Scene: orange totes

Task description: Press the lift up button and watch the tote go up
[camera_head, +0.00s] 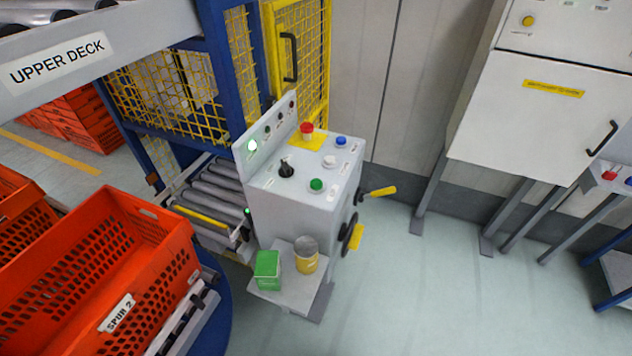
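A grey control box (295,205) stands in the middle. Its sloped top carries a red mushroom button (307,129) on a yellow plate, a blue button (341,141), a white button (329,161), a green button (317,184) and a black knob (286,170). The labels are too small to read, so I cannot tell which is lift up. The lift frame (215,75) is blue with yellow mesh; the visible rollers (215,185) beside the box are bare. An orange tote (95,265) marked SPUR 2 stands at the lower left. Neither gripper shows.
A green box (267,268) and a yellow tin (306,258) stand on a small shelf (290,293) below the controls. A yellow handle (380,192) sticks out from the box's right side. The UPPER DECK beam (110,45) crosses the upper left.

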